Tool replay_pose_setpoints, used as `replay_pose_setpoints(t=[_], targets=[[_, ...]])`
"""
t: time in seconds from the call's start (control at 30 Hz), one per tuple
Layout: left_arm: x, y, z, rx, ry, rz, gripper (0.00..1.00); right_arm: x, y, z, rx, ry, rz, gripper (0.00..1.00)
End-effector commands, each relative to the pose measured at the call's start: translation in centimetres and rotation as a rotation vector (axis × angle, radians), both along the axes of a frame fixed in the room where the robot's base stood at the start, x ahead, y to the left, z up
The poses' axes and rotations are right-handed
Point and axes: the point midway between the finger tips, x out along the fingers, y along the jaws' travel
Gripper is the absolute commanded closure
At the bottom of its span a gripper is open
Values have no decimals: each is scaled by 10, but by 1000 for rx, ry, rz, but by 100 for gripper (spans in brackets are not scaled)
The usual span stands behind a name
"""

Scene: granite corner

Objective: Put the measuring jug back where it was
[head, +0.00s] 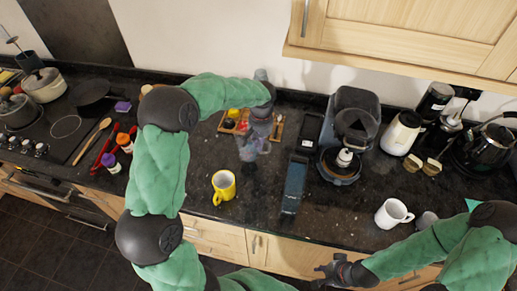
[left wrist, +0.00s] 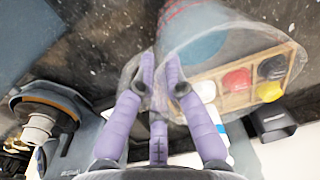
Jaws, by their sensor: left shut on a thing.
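The measuring jug (head: 248,147) is clear, with red markings that show in the left wrist view (left wrist: 222,40). My left gripper (head: 262,118) is shut on it at the jug's side, and its purple fingers (left wrist: 160,72) show close up in the left wrist view. The jug is over the dark worktop, in front of the wooden tray (head: 222,128). From these views I cannot tell whether its base touches the worktop. My right gripper (head: 322,274) is empty at the front edge of the counter, with its fingers apart.
A yellow mug (head: 223,186) stands front left of the jug. A white mug (head: 393,213) is near the front right. The hob with pots (head: 43,85) is far left. Bare worktop lies around the yellow mug.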

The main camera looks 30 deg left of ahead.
Motion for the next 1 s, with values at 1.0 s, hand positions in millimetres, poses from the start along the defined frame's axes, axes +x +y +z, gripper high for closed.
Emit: replay_pose_setpoints(t=[1.0], targets=[[12, 9, -51, 0, -1, 0, 66, 0, 0, -7, 0, 0, 0, 69]])
